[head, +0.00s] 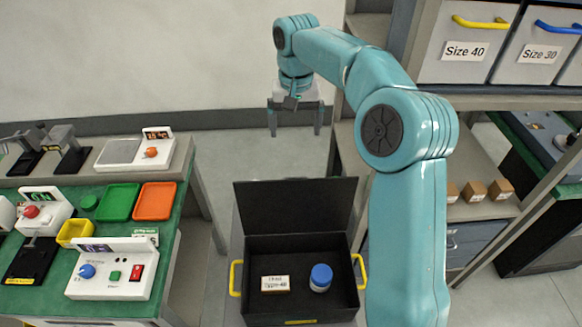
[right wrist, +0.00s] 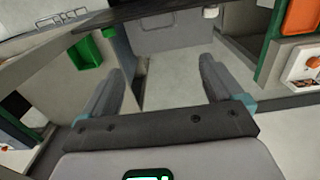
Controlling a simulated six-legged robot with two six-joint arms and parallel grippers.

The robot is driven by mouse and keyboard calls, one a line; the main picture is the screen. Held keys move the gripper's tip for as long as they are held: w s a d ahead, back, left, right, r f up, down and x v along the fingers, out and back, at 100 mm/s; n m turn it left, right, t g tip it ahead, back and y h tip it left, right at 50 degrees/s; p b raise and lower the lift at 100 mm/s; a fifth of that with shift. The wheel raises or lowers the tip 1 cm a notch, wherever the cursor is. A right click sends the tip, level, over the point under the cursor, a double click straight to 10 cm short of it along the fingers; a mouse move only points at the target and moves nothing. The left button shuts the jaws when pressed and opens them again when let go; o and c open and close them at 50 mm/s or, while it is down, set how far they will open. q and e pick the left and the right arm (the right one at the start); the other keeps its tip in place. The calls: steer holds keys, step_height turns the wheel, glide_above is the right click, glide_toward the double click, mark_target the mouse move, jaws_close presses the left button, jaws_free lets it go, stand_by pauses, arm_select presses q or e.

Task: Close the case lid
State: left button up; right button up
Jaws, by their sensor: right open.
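The black case (head: 300,243) stands open at the bottom middle of the head view. Its lid (head: 295,205) is raised nearly upright along the far side. Inside lie a white labelled box (head: 275,284) and a white jar with a blue cap (head: 320,278). My right gripper (head: 295,130) is beyond the lid, pointing down, apart from it. Its two fingers are spread with nothing between them, as the right wrist view (right wrist: 158,80) also shows. My left gripper is not in view.
At left a green bench holds test devices (head: 115,268), a green tray (head: 118,202) and an orange tray (head: 155,201). At right a shelf carries bins (head: 465,45) and small brown boxes (head: 475,191). Yellow handles (head: 236,278) flank the case. Floor around my right gripper looks clear.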

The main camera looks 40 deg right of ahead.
steer(key=f, duration=1.3)
steer(key=shift+s+a, duration=0.2)
steer(key=shift+a, duration=0.05)
steer(key=shift+s+d+f, duration=0.1)
steer(key=shift+s+f, duration=0.1)
steer(key=shift+f, duration=0.6)
steer(key=shift+w+f, duration=0.1)
steer(key=shift+w, duration=0.15)
steer(key=shift+s, duration=0.2)
steer(key=c, duration=1.1)
steer(key=shift+w, duration=0.1)
steer(key=shift+c, duration=0.7)
